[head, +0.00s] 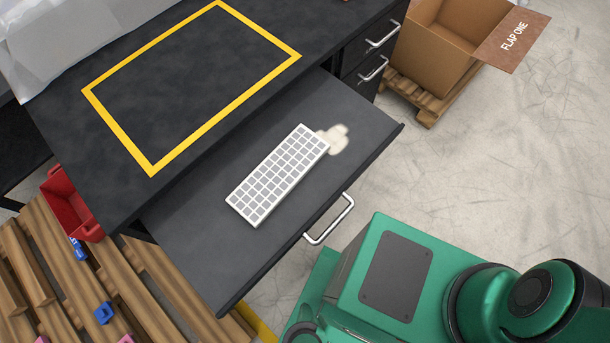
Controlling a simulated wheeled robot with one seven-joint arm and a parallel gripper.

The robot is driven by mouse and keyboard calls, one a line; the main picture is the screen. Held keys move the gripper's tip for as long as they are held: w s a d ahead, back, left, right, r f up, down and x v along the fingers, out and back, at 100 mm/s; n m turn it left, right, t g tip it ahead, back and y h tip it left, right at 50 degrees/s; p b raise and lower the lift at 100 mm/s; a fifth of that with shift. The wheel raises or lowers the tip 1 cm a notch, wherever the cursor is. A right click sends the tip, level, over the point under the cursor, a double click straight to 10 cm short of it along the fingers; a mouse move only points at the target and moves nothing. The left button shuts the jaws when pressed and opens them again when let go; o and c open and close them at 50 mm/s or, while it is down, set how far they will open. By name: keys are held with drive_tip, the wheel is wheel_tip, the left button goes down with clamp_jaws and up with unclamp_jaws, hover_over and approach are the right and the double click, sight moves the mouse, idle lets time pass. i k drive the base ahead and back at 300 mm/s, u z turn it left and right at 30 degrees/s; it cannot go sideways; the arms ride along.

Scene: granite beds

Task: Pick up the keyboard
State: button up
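A white keyboard with grey keys (277,175) lies flat on a dark pull-out shelf (200,225) that extends from under the black desk. It lies at a slant, from lower left to upper right. A pale, cream-coloured patch or object (338,139) is at its upper right end; I cannot tell what it is. Nothing covers the keyboard. My gripper is not in view; only green parts of my own body show at the lower right.
The shelf's metal handle (329,220) sticks out in front. A yellow rectangle (187,137) marks the desk top. An open cardboard box (437,50) stands on a pallet (421,100) at upper right. Wooden pallets (165,292) and a red bin (70,205) are at left. The right floor is clear.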

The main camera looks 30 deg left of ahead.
sight(261, 192)
drive_tip(key=k, duration=0.9)
drive_tip(key=z, duration=0.25)
drive_tip(key=i, duration=0.6)
drive_tip(key=u, duration=1.65)
